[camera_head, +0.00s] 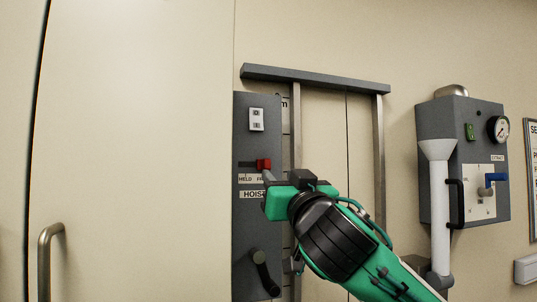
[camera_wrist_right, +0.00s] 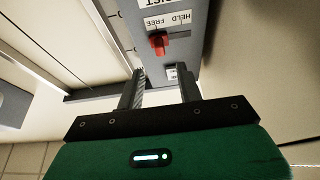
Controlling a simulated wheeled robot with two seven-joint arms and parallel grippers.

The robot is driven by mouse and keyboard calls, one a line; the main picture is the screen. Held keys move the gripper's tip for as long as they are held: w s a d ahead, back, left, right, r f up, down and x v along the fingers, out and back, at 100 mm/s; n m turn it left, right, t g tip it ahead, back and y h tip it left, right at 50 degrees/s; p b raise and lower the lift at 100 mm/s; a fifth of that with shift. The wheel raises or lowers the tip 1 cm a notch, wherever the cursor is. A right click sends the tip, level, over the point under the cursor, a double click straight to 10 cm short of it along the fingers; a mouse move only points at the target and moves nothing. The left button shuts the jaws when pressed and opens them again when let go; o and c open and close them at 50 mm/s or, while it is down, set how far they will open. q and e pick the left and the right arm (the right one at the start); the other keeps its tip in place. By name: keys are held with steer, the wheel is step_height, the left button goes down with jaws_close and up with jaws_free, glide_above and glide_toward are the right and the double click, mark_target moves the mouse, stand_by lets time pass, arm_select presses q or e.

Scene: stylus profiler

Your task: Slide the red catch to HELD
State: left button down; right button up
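The red catch (camera_head: 263,164) sits in a slot on the grey hoist panel (camera_head: 243,130). It stands at the FREE end, to the right of the HELD label (camera_head: 245,179). My right gripper (camera_head: 270,176) is just below and in front of the catch and partly covers the FREE label. In the right wrist view the panel appears upside down, with the red catch (camera_wrist_right: 158,43) beyond the fingertips, near the FREE label. There my right gripper (camera_wrist_right: 162,76) has its two fingers spread, with nothing held between them. My left gripper is not in view.
A white switch (camera_head: 256,119) is above the catch and a black crank handle (camera_head: 264,271) is below it. A grey-framed door stands behind my arm. A grey box with a gauge (camera_head: 499,129) and white pipe (camera_head: 439,210) is at the right.

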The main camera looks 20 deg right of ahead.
mark_target(268, 164)
steer(key=p+x, duration=0.2)
steer(key=x, duration=0.1)
steer(key=p+x, duration=0.1)
steer(key=x, duration=0.3)
steer(key=shift+s+r+p, duration=0.1)
steer(key=shift+r+p, duration=0.15)
steer(key=shift+p, duration=0.1)
steer(key=shift+w, duration=0.6)
steer(key=shift+a, duration=0.1)
jaws_close()
